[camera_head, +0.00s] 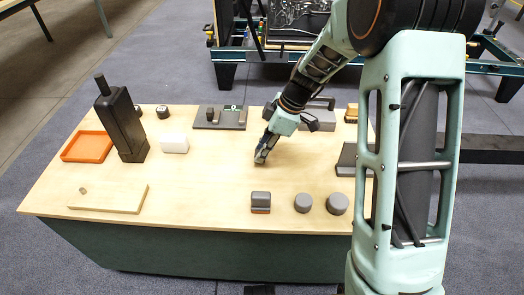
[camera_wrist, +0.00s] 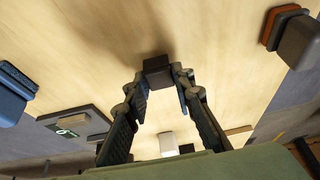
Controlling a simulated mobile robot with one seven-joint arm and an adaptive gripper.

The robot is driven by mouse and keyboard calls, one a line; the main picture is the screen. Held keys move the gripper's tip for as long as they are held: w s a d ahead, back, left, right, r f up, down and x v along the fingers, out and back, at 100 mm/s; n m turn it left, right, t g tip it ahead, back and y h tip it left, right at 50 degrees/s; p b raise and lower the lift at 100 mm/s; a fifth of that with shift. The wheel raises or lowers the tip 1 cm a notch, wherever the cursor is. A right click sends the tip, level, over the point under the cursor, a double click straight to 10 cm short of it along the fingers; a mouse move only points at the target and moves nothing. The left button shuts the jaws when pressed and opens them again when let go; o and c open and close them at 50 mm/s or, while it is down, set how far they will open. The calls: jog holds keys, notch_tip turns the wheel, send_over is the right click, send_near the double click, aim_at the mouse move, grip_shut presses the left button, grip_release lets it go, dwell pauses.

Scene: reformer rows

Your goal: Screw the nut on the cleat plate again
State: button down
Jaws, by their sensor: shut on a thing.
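My gripper (camera_head: 262,157) is over the middle of the table, its jaws pointing down. In the wrist view my gripper (camera_wrist: 160,80) has its fingertips closed on the sides of a small dark block (camera_wrist: 157,70). I cannot tell for certain that this block is the nut. The cleat plate (camera_head: 203,124) seems to be the dark grey plate at the table's back, left of my gripper. It bears a dark upright piece (camera_head: 210,114) and a green marking. It also shows at the left of the wrist view (camera_wrist: 95,118), apart from the held block.
A tall black container (camera_head: 122,125), an orange tray (camera_head: 87,147), a white block (camera_head: 174,144) and a wooden board (camera_head: 108,205) lie left. A grey block on an orange base (camera_head: 261,201) and round grey pieces (camera_head: 303,203) stand in front.

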jog(key=shift+r+p, duration=1.3)
jog(key=shift+r, duration=1.6)
